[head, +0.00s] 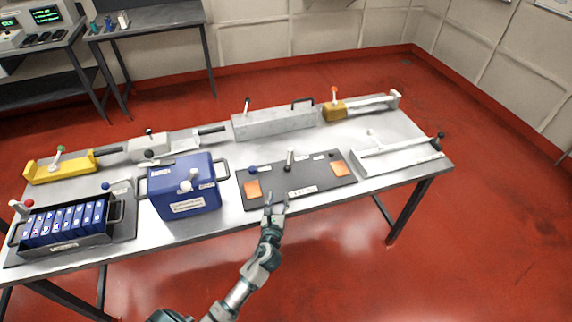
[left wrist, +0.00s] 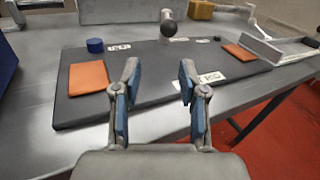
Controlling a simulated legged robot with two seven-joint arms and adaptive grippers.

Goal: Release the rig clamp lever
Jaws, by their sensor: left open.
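A dark flat plate (head: 270,186) with two orange pads lies on the metal table. At its back middle stands a short grey lever (head: 290,157), which in the left wrist view (left wrist: 167,17) has a dark ball knob facing me. I cannot tell for sure that this is the rig clamp lever, as other levers stand on the table. My left gripper (head: 275,197) is at the plate's front edge, open and empty. In the left wrist view its fingers (left wrist: 158,78) point toward the lever, with a clear gap before it. My right gripper is not in view.
A blue box (head: 182,190) with a grey lever stands left of the plate. A tray of blue cells (head: 65,226) is at far left. A long grey block (head: 273,123) lies behind. A metal channel fixture (head: 400,158) is at right. A blue knob (left wrist: 95,45) sits on the plate.

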